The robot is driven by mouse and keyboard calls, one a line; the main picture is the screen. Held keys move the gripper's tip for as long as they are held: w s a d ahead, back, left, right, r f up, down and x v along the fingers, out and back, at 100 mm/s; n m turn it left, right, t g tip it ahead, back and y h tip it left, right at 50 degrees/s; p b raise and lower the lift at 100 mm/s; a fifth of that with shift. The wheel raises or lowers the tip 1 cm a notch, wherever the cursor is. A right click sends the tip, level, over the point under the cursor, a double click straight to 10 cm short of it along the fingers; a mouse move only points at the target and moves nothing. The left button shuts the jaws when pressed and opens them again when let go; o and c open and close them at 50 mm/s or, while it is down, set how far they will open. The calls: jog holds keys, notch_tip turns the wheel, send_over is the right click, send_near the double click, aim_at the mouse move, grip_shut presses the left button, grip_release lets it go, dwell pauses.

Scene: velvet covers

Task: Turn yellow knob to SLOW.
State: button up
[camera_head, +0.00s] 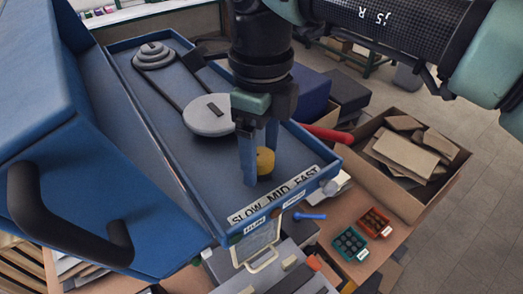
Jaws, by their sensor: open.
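The yellow knob (265,161) stands on the floor of a blue machine tray (215,185), near its front right end. A white label strip reading SLOW, MID, FAST (273,195) lies in front of the knob, with SLOW at the left and FAST at the right. My gripper (258,178) points down over the knob. Its two fingers are apart, one left of the knob and one behind or beside its upper right side. The left finger partly covers the knob. I cannot tell whether either finger touches it, nor which word the knob points to.
A raised blue cover with a dark handle (70,225) stands at the left. Grey pulleys (208,115) with a belt lie behind the knob. A red lever (328,134) sticks out at the right. A cardboard box (400,190) and small trays (350,244) stand beyond.

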grip_shut()
jog(key=shift+n, duration=0.3)
jog(key=n+b, duration=0.1)
jog(key=n, duration=0.1)
jog(key=shift+f+n, duration=0.1)
jog(key=shift+n, duration=0.3)
jog(key=n, duration=0.3)
jog(key=shift+n+b, duration=0.3)
jog(key=shift+n, duration=0.1)
jog(key=n, duration=0.6)
jog(key=shift+n, duration=0.4)
